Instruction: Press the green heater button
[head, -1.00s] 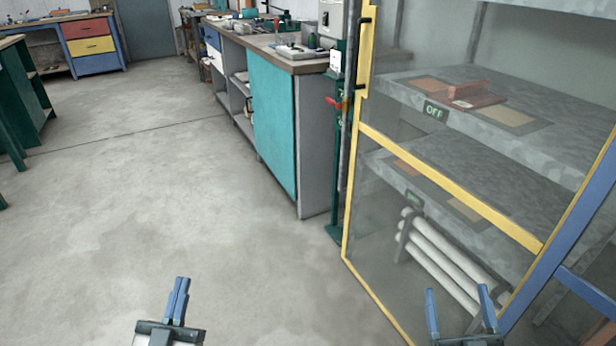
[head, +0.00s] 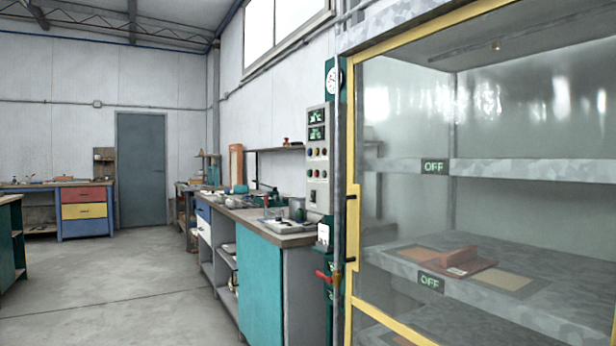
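A grey control box (head: 318,160) is mounted on a green post just left of the glazed cabinet. It carries two small dark displays with green digits (head: 316,125) near its top. Below them are small coloured buttons (head: 317,153) in rows, including red and blue ones. They are too small to tell surely which one is green. A dark switch (head: 313,196) sits lower on the box. Neither of my grippers is in view.
The yellow-framed glass door (head: 354,215) with a black handle closes the cabinet at right. Its shelves bear OFF signs (head: 434,167), and a reddish-brown piece (head: 450,262) lies on one. A red-handled valve (head: 325,277) and a teal-doored workbench (head: 260,290) stand left. Floor (head: 120,310) is clear.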

